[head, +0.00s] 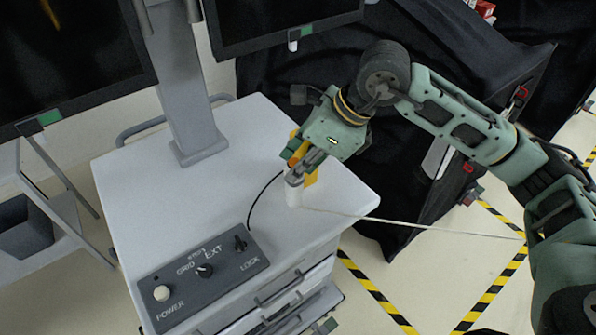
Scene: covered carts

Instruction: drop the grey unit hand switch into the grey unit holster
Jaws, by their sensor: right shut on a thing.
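My right gripper (298,172) comes in from the right and points down over the right part of the grey unit's pale top (150,180). It is shut on the grey unit hand switch (293,181), a small grey piece mostly hidden by the fingers. A thin black cable curves from near the control panel up toward the hand switch. A short white cylinder, which looks like the grey unit holster (294,198), shows right below the fingertips. I cannot tell whether the switch is above it or partly inside. My left gripper is not in view.
The control panel (205,272) with knobs is at the unit's front. A grey column (185,110) and dark monitors (70,60) stand behind. A pale cord (420,225) stretches right from the white cylinder. Black-draped carts (470,60) are at the right; striped tape marks the floor.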

